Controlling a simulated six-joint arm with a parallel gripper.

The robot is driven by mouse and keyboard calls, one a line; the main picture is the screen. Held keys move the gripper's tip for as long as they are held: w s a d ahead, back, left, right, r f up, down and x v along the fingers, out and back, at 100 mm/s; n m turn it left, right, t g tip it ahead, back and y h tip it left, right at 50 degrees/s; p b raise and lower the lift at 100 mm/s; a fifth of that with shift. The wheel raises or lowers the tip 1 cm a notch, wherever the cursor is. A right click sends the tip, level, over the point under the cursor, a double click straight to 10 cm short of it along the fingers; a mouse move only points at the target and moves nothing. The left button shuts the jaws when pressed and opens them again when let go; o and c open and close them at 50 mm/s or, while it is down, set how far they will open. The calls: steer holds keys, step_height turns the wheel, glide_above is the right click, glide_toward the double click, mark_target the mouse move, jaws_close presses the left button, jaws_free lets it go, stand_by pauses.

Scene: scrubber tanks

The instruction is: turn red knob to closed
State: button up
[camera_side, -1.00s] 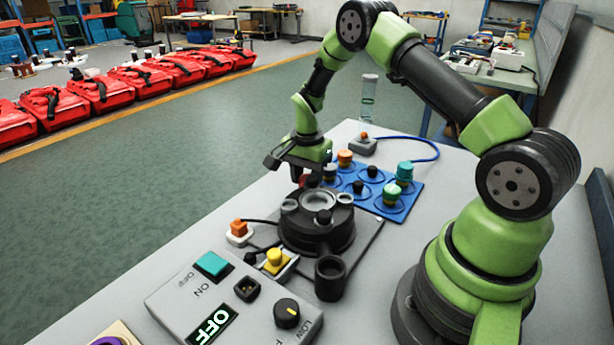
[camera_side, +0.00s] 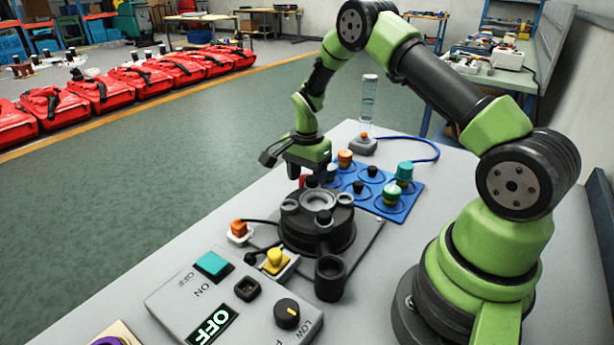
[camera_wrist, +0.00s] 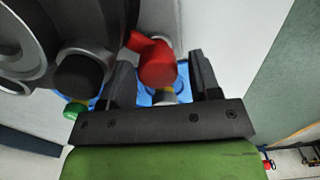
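The red knob (camera_wrist: 155,64) shows in the wrist view between the two fingers of my gripper (camera_wrist: 161,74). It has a rounded red body with a red arm sticking out to its upper left. There is visible room between the knob and the fingers, so my gripper is open around or above it; the exact height is unclear. In the side view, my gripper (camera_side: 303,172) points down at the far edge of the round black tank unit (camera_side: 318,230). Only a small bit of red shows there, mostly hidden behind the gripper and the unit.
The black unit's caps (camera_wrist: 82,72) stand close to the left finger in the wrist view. A blue board (camera_side: 405,207) with several knobs lies just right of my gripper in the side view. A grey control box (camera_side: 235,300) showing OFF stands in front.

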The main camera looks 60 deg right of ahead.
steer(key=shift+s+f, duration=0.1)
steer(key=shift+s, duration=0.1)
steer(key=shift+n, duration=1)
steer(key=n, duration=1.1)
steer(key=shift+w+n, duration=0.1)
steer(key=shift+n, duration=0.2)
step_height(320, 180, up, 10)
steer(key=s+a+r+t, duration=0.2)
steer(key=s+a+r, duration=0.3)
steer(key=r, duration=0.3)
steer(key=s+a+r+t, duration=0.2)
steer(key=s+a+r, duration=0.3)
steer(key=r, duration=0.3)
steer(key=shift+a+r+y, duration=0.2)
steer(key=shift+a+y, duration=0.1)
steer(key=shift+a, duration=0.1)
